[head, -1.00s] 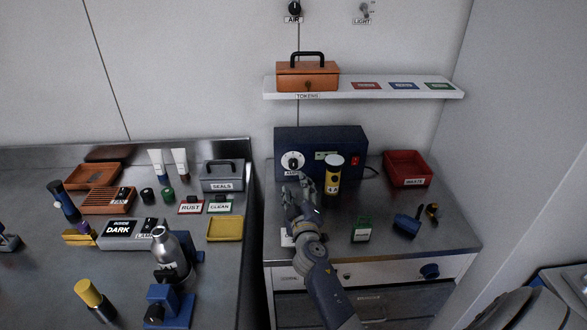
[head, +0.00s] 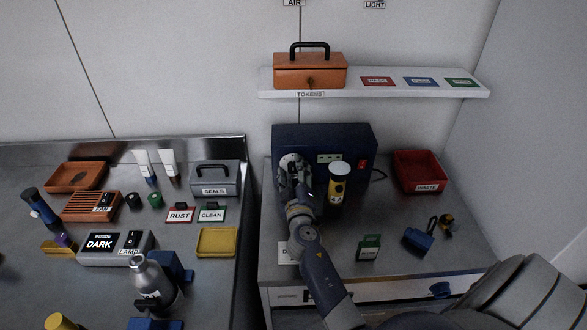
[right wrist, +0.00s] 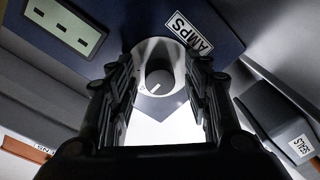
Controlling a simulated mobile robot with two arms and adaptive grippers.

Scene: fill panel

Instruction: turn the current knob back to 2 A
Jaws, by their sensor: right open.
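In the right wrist view my right gripper (right wrist: 160,68) is open, with one finger on each side of the knob and gaps between. The dial numbers cannot be read. My left gripper is not clearly in view.
A grey SEALS box (head: 215,178) is on the left bench.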

